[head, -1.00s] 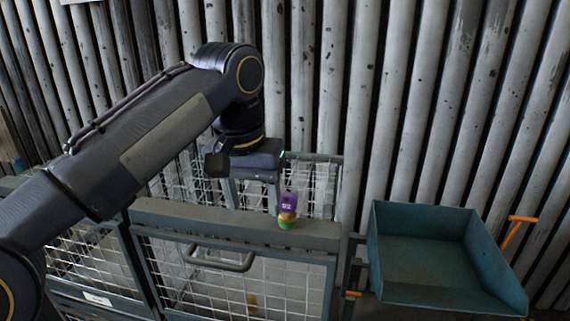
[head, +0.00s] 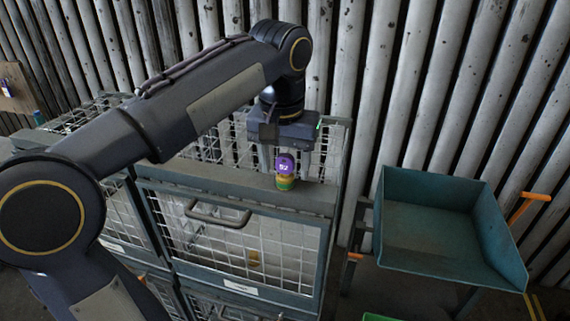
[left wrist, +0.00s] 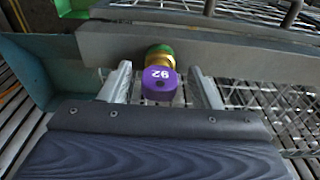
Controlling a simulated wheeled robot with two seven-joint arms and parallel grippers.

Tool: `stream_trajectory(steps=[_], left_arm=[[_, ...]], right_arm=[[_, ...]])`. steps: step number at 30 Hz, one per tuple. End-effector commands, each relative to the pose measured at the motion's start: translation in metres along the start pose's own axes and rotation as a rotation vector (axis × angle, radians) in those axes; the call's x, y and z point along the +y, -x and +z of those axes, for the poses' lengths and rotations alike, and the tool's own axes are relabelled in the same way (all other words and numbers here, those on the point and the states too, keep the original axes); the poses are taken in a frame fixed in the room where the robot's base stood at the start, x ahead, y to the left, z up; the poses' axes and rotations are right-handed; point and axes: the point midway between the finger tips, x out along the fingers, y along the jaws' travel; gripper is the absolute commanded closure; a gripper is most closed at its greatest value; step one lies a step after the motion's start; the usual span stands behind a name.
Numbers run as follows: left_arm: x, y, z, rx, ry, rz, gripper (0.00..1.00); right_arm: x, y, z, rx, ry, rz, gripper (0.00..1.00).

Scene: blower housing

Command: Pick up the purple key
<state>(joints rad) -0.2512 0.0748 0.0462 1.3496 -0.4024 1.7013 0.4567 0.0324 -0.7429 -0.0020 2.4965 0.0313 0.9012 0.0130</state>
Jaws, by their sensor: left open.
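The purple key (head: 285,164) has white markings on its face and stands on a yellow and green base (head: 285,183) on the cage's front top rail. In the left wrist view, the purple key (left wrist: 160,82) lies between the two fingers of my left gripper (left wrist: 163,75), with a visible gap on each side. The brass and green base (left wrist: 159,56) shows just beyond it. In the head view, my left gripper (head: 278,152) is right behind and over the key, its fingers pointing down and partly hidden. My right gripper is not in view.
The wire-mesh cage (head: 180,178) has a grey rail and a handle (head: 218,218) in front. A teal tray cart (head: 430,235) with orange handles stands to the right. Ribbed metal wall (head: 400,80) is behind. A board with small items (head: 12,90) hangs far left.

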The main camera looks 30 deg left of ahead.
Motion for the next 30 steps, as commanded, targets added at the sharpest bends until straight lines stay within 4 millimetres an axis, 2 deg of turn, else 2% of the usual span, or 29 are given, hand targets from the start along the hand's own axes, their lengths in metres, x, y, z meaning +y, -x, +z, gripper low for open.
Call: stream_trajectory(steps=[3,14,23,30], left_arm=[[0.0,0.0,0.0,0.0,0.0,0.0,0.44],[0.0,0.001,0.0,0.0,-0.001,0.0,0.91],[0.0,0.003,0.0,0.001,-0.001,0.0,0.92],[0.001,0.029,-0.004,0.002,-0.001,0.002,0.92]], right_arm=[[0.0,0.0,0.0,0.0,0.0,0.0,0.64],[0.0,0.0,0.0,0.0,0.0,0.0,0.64],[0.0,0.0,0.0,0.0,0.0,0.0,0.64],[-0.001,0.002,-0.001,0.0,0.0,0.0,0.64]])
